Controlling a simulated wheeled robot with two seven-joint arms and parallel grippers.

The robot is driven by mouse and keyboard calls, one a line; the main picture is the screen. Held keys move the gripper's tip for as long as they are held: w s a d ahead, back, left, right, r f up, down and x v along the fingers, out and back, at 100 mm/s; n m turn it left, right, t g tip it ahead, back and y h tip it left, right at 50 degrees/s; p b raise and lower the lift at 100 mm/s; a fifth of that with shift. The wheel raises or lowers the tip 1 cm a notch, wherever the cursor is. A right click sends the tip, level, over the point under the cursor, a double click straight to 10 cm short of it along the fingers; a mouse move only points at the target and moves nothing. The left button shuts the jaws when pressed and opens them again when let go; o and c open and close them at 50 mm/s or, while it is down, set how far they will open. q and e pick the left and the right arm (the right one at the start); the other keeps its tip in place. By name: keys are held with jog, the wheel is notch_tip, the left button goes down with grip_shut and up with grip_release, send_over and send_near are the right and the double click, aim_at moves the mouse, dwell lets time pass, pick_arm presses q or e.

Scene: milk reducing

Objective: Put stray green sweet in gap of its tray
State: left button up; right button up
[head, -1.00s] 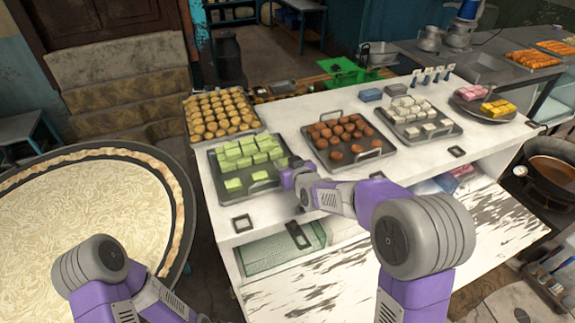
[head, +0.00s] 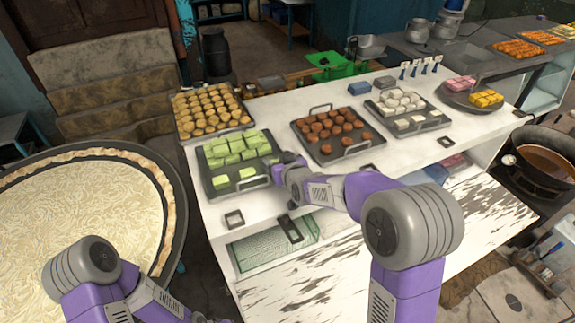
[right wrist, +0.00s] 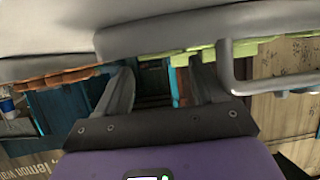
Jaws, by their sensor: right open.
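The dark tray (head: 209,192) of green sweets (head: 236,148) lies at the left front of the white counter. Most sweets stand in close rows at its back. Two sit apart near its front, one at the left (head: 220,181) and one to the right of it (head: 247,172). I cannot tell for sure which is the stray one. My right gripper (head: 283,159) is at the tray's right edge, its tips partly hidden. In the right wrist view its fingers (right wrist: 163,88) are open, with green sweets (right wrist: 190,56) beyond them. My left arm is low at the left, jaws out of frame.
A tray of brown sweets (head: 335,134) lies right of the green one, with white sweets (head: 404,102) beyond. A tray of round golden sweets (head: 211,106) is behind it. The green tray's handle (head: 240,184) rises at its front.

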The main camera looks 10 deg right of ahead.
jog(key=shift+a+r+p, duration=0.15)
jog(key=shift+r+p, duration=0.25)
jog(key=shift+p, duration=0.05)
jog(key=p+v, duration=0.1)
jog(key=v, duration=1.1)
